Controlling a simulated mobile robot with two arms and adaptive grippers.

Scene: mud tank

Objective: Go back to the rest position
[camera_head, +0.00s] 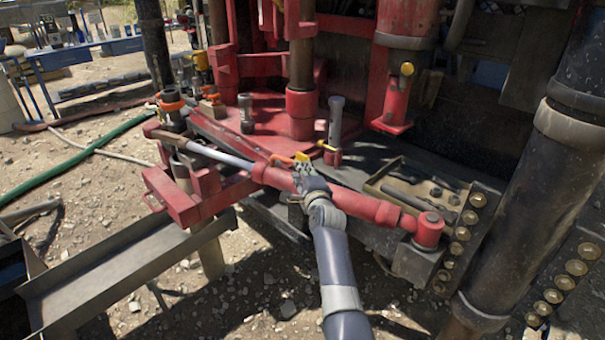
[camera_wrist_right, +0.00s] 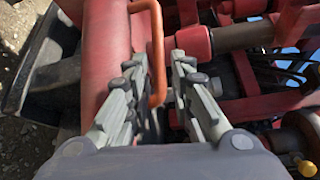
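My right gripper (camera_head: 303,165) is over the red cylinder (camera_head: 375,208) at the middle of the head view. In the right wrist view the two grey fingers of the gripper (camera_wrist_right: 159,65) stand apart. An orange bent handle (camera_wrist_right: 157,40) on the red cylinder reaches into the gap between them. I see space between the handle and the right finger; contact with the left finger is unclear. The handle also shows beside the gripper in the head view (camera_head: 281,159). My left gripper is not in view.
A red rig platform (camera_head: 260,140) with upright pipes stands behind the gripper. A tray of tools (camera_head: 420,190) lies to the right. A grey metal chute (camera_head: 110,265) is at lower left. A green hose (camera_head: 85,155) lies on gravel at left.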

